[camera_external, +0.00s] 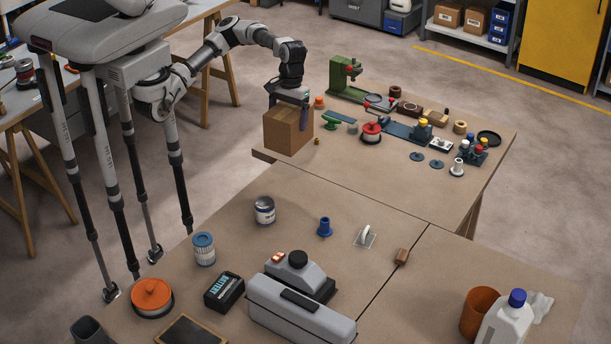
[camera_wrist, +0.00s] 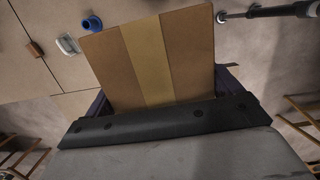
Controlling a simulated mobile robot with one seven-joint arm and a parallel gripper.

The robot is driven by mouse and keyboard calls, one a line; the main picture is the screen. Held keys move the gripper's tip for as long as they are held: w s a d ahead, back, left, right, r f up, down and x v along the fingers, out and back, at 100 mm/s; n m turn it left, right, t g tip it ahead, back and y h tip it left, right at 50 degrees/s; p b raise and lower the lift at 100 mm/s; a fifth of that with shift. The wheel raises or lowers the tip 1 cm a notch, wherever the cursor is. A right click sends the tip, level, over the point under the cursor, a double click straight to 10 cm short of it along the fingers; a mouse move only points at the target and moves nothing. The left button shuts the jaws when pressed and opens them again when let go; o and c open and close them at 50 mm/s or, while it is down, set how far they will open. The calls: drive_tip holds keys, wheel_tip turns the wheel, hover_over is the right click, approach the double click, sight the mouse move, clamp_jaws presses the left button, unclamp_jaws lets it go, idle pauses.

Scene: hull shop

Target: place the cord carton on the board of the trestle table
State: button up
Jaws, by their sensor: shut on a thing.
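The cord carton is a brown cardboard box (camera_external: 280,131) with a tan tape strip along it. My gripper (camera_external: 290,100) is above it in the external view and is shut on its upper part. In the wrist view the carton (camera_wrist: 110,62) sits between the dark jaws, its taped face showing. In the external view the carton is upright in front of the left end of the rear table's brown board (camera_external: 385,185). I cannot tell whether its underside touches the board or hangs above it. Trestle legs show under the rear table and the left table.
A green machine (camera_external: 346,80), a red-topped spool (camera_external: 371,132) and several small parts crowd the rear board. The front table holds a tin (camera_external: 264,210), a blue fitting (camera_external: 325,227), a grey case (camera_external: 300,310) and a white jug (camera_external: 505,320). The rear board's front strip is bare.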

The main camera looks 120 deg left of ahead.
drive_tip(key=shift+r, duration=0.3)
drive_tip(key=shift+w+d+f+m, duration=0.15)
drive_tip(key=shift+w+d+m, duration=0.05)
drive_tip(key=shift+d+m, duration=0.1)
drive_tip(key=w+d+f+m+g+y, duration=0.1)
drive_tip(key=w+d+f+m, duration=0.25)
drive_tip(key=d+m, duration=0.3)
drive_tip(key=w+d+f+m, duration=0.3)
drive_tip(key=w+d+m, duration=0.2)
drive_tip(key=d+m, duration=0.15)
drive_tip(key=a+r+m+t+y+p, duration=0.1)
drive_tip(key=a+r+m+p, duration=0.15)
drive_tip(key=a+m, duration=0.9)
drive_tip(key=a+r+m+p, duration=0.2)
drive_tip(key=a+m+p, duration=0.1)
drive_tip(key=a+m, duration=0.85)
drive_tip(key=a+r+m+t+y+p, duration=0.1)
drive_tip(key=a+r+m+p, duration=0.15)
drive_tip(key=a+m, duration=0.9)
wheel_tip(320, 180, down, 20)
drive_tip(key=a+n+b, duration=0.2)
drive_tip(key=b, duration=0.7)
drive_tip(key=shift+n+b, duration=0.35)
